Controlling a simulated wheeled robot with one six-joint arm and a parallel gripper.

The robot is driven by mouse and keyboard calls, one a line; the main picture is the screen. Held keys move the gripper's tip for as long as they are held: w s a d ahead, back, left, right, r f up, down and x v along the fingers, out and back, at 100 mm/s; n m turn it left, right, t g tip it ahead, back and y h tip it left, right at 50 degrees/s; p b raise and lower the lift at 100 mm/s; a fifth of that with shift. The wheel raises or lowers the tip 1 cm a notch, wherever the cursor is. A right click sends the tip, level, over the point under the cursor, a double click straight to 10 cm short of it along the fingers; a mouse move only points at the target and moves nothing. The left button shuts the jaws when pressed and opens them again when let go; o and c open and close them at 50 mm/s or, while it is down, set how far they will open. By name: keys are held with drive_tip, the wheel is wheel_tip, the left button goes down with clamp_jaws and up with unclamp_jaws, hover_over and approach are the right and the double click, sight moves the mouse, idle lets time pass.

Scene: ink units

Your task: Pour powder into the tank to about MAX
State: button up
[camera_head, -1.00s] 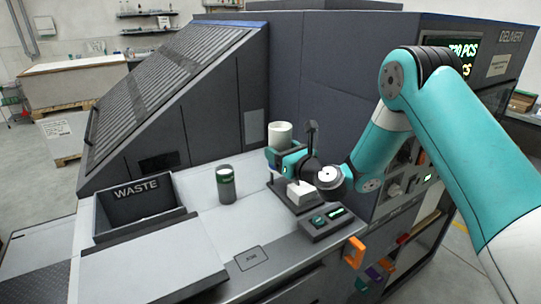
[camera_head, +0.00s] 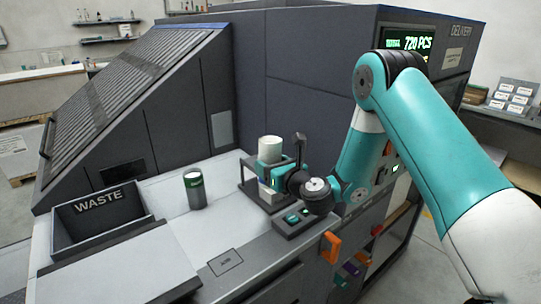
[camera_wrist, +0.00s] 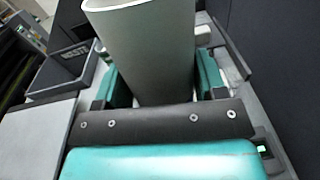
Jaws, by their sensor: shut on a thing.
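A pale, off-white cup (camera_head: 270,147) stands upright in my gripper (camera_head: 268,166). In the wrist view the cup (camera_wrist: 150,55) rises between the two teal fingers, which are shut on its sides. Its inside cannot be seen, so any powder is hidden. The cup is over or just behind a small black stand (camera_head: 247,188) on the bench; whether it touches the stand cannot be told. No tank or MAX mark can be made out.
A small control box with lit green displays (camera_head: 298,220) sits in front of the stand. A WASTE bin (camera_head: 105,222) is at the left. The dark machine wall (camera_head: 310,110) rises close behind. Orange handles (camera_head: 331,247) stick out at the front. Pale bench between bin and canister is clear.

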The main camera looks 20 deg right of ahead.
drive_tip(key=shift+w+d+f+m+g+p, duration=0.2)
drive_tip(key=shift+w+m+g+p, duration=0.25)
drive_tip(key=shift+p, duration=3.25)
drive_tip(key=p, duration=0.3)
drive_tip(key=g+p, duration=0.1)
drive_tip(key=p, duration=0.3)
drive_tip(key=shift+w+d+r+m, duration=0.15)
drive_tip(key=shift+w+r+m, duration=0.1)
drive_tip(key=shift+r+m, duration=0.1)
drive_tip(key=shift+w+r+g+p, duration=0.1)
drive_tip(key=shift+w+g+p, duration=0.15)
drive_tip(key=shift+p, duration=0.7)
drive_tip(key=shift+d, duration=0.1)
drive_tip(key=shift+m+p, duration=0.3)
drive_tip(key=shift+p, duration=0.2)
